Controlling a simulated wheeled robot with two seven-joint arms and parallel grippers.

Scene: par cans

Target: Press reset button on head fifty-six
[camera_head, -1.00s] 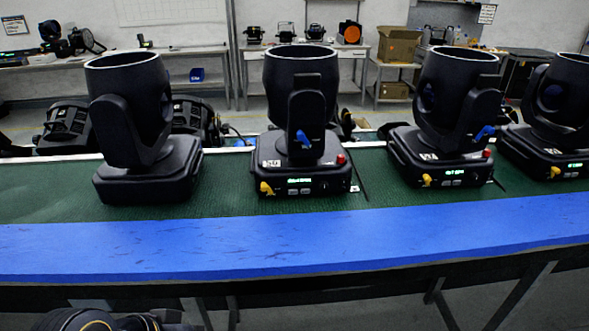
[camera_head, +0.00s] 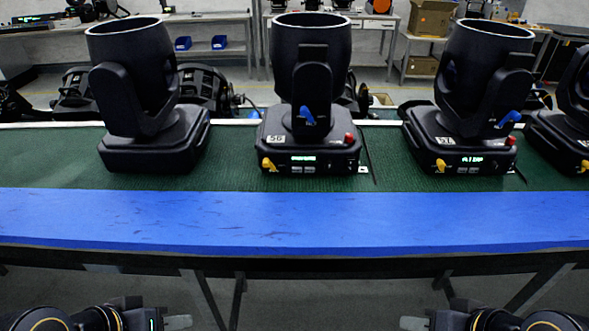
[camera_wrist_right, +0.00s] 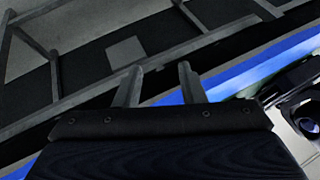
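Head fifty-six (camera_head: 311,70) is a black moving head standing upright in the middle of the bench, with a "56" label (camera_head: 275,139) on its base. A red button (camera_head: 348,137) sits at the upper right of its base front, beside a lit display (camera_head: 303,158). A yellow part (camera_head: 268,164) and a blue lever (camera_head: 307,115) also show. My left gripper (camera_head: 180,322) is low in the head view, in front of and below the bench; its finger gap is unclear. My right gripper (camera_head: 412,323) is also low; in the right wrist view its fingers (camera_wrist_right: 160,78) are apart and empty.
Head 57 (camera_head: 472,80) stands to the right with its own red button, and another head is cut off beyond it. An unlit head (camera_head: 150,90) stands left. The bench's blue front strip (camera_head: 330,218) is clear.

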